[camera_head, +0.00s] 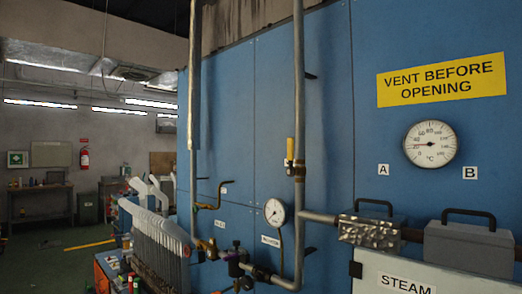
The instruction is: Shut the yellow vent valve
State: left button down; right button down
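The valve with a yellow lever (291,151) sits on the vertical grey pipe (299,90) near the middle of the view. Its lever points up, roughly in line with the pipe, above a brass body (294,167). Neither of my grippers shows in this view, and nothing touches the lever.
A pressure gauge (275,212) and lower pipework stand left of the pipe. A dial (431,144) hangs under a yellow "VENT BEFORE OPENING" sign (441,80) on the blue panel (330,110). Grey boxes with black handles (468,245) are lower right. White foot-shaped forms (150,195) stand left.

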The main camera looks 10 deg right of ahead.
aim_at(290, 171)
jog(key=i+j, duration=0.4)
jog(key=i+j+z, duration=0.1)
jog(key=i+j, duration=0.25)
jog(key=j, duration=0.2)
jog(key=i+j, duration=0.4)
jog(key=j, duration=0.15)
